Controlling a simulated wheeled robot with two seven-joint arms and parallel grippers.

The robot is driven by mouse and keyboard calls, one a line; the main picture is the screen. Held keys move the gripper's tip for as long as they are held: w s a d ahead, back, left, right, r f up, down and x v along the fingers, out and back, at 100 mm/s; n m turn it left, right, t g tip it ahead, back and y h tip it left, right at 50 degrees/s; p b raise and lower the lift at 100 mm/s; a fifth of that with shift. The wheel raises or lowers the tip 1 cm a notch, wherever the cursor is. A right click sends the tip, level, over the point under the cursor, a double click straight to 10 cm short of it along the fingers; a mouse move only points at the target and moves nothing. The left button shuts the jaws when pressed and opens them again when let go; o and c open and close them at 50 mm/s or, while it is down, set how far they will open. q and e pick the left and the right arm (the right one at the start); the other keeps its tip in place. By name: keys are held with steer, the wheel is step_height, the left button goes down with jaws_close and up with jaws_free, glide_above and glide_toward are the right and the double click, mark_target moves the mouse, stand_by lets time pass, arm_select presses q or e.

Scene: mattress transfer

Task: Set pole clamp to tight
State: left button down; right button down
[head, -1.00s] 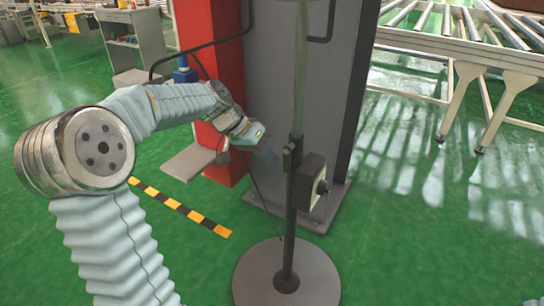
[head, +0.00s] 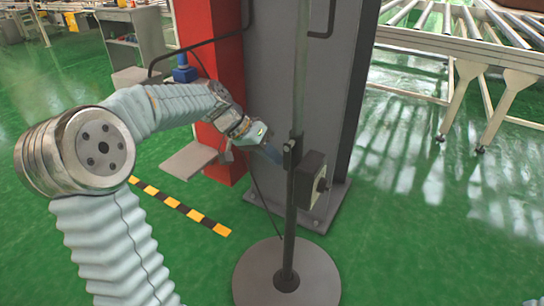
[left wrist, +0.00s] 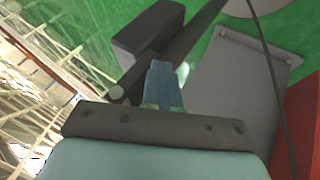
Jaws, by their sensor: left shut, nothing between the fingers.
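A grey pole (head: 291,215) stands upright on a round base (head: 262,268). A small dark clamp (head: 290,152) sits on the pole at mid-height, just above a dark box (head: 309,180) fixed to the pole's right side. My left gripper (head: 273,154) is shut and empty, its blue fingertips close to the clamp's left side; I cannot tell whether they touch. In the left wrist view the shut fingers (left wrist: 160,72) point at the slanting pole (left wrist: 185,42), with the box (left wrist: 148,32) beyond. My right gripper is not in view.
A grey column (head: 300,100) with a red side (head: 228,60) stands right behind the pole. A cable hangs near the pole. A roller conveyor (head: 450,45) is at the right. The green floor (head: 420,240) at right is clear.

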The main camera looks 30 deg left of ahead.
arm_select(q)
steer(key=shift+f+h, duration=0.15)
steer(key=shift+h, duration=0.15)
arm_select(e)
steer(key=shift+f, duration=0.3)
arm_select(q)
steer(key=h+b, duration=0.1)
steer(key=b, duration=0.1)
steer(key=d+f+h+b, duration=0.1)
steer(key=h+b, duration=0.1)
steer(key=n+h+b, duration=0.1)
steer(key=b, duration=0.1)
steer(key=shift+d+f+t+h, duration=0.2)
steer(key=shift+d+t+h, duration=0.1)
steer(key=shift+d, duration=0.05)
steer(key=shift+d+r+b, duration=0.1)
steer(key=shift+d+b, duration=0.15)
steer(key=shift+b, duration=0.3)
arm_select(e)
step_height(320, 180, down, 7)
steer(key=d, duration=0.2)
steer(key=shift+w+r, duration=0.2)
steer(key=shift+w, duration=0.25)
arm_select(q)
steer(key=shift+d, duration=0.1)
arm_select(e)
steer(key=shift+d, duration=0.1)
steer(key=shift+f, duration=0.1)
